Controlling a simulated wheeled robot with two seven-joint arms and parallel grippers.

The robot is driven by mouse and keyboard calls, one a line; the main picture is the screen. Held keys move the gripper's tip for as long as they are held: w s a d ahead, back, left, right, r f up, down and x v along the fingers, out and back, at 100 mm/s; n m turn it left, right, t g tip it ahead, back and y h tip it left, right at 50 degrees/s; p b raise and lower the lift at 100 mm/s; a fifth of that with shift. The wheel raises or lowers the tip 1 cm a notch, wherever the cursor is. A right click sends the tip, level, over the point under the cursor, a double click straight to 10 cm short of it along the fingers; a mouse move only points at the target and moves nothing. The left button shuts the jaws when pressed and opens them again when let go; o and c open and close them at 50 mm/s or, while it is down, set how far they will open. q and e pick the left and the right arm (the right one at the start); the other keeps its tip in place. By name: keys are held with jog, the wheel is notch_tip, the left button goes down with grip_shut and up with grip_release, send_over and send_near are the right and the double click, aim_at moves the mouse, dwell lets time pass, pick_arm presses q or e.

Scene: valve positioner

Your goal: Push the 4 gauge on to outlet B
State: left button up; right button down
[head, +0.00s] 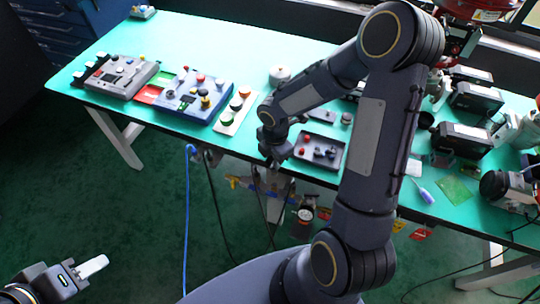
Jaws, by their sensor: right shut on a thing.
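The number on the dial is too small to read. The valve positioner and outlet B cannot be made out clearly; parts below the table edge are mostly hidden by my right arm and gripper. My left gripper (92,267) is low at the left over the floor, with pale fingers, well away from the table and apparently empty.
The green-topped table (190,40) holds a grey control box (120,77), a blue control box (196,95), a button strip (236,108) and a dark tray (320,150). Several black devices (475,97) stand at the right. A blue cable (188,220) hangs in front.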

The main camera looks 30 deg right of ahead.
aim_at(275, 171)
jog(key=shift+f, duration=0.25)
jog(key=shift+f+b, duration=2.3)
jog(key=shift+f, duration=0.2)
jog(key=shift+f+b, duration=0.7)
jog(key=shift+f, duration=0.1)
jog(key=c, duration=1.3)
grip_release()
jog(key=shift+o, duration=0.2)
jog(key=shift+r, duration=0.1)
notch_tip(275, 171, up, 8)
jog(key=shift+f+p, duration=0.15)
jog(key=shift+p, duration=0.2)
